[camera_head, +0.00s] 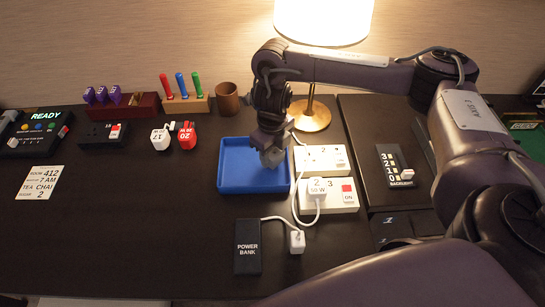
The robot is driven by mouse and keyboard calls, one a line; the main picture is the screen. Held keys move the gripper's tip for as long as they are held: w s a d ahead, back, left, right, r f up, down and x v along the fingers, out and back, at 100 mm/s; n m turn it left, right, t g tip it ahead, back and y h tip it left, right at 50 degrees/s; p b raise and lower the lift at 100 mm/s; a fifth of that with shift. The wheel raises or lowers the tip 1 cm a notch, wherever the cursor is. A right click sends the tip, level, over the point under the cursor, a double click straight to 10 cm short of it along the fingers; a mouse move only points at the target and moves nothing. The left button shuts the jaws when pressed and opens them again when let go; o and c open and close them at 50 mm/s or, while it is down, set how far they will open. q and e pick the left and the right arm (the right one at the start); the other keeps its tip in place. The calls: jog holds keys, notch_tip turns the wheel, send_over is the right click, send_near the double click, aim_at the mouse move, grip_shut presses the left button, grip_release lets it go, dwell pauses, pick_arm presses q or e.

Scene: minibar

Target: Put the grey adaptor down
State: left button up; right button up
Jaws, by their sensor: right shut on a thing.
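My right gripper (270,143) points down over the right part of the blue tray (237,189). It is shut on the grey adaptor (272,158), a small grey block mostly hidden by the fingers. I cannot tell whether the adaptor touches the tray floor. The rest of the tray that I see is empty. My left gripper is not in view.
White power strips (343,197) with a white plug and cable stand right of the tray. A black power bank (248,246) lies in front. A lamp (311,115) and brown cup (228,98) stand behind.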

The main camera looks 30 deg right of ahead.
jog(key=shift+w+f, duration=0.1)
jog(key=shift+f, duration=0.55)
jog(key=shift+f, duration=0.2)
jog(key=o, duration=1)
jog(key=shift+r, duration=0.1)
notch_tip(320, 180, up, 11)
jog(key=p, duration=0.3)
jog(key=shift+r, duration=0.65)
jog(key=shift+f, duration=0.1)
